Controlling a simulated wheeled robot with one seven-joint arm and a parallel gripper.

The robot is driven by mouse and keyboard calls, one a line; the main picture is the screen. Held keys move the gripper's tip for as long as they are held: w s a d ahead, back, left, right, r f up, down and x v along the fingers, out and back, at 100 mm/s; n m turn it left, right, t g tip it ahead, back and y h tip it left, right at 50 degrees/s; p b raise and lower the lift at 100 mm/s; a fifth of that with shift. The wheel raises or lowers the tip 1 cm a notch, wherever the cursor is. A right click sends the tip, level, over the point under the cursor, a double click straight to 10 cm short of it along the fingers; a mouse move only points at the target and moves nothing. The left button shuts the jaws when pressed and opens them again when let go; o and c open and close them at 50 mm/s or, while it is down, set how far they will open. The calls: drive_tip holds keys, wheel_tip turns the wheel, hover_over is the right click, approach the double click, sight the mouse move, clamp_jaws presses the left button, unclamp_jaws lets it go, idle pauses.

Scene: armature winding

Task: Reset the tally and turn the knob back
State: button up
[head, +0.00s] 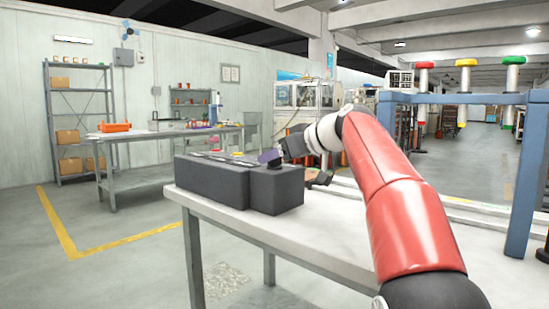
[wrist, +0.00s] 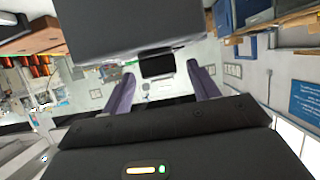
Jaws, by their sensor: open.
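A dark grey box-shaped unit (head: 228,185) sits on the white table, with light marks along its top. I cannot make out a tally or a knob for certain. My gripper (head: 268,157) is at the top right end of the unit, one purple finger showing there. In the wrist view my gripper (wrist: 161,88) is open, its two purple fingers apart. A small dark block (wrist: 157,66) shows between the fingers; I cannot tell whether they touch it. A large dark grey face (wrist: 140,28) fills the top of that view, close to the fingers.
The white table (head: 330,232) has bare room in front of and right of the unit. A workbench (head: 165,135) and grey shelves (head: 80,105) stand at the back left.

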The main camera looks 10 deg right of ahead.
drive_tip(key=shift+x, duration=0.85)
drive_tip(key=shift+s, duration=0.1)
drive_tip(key=c, duration=1)
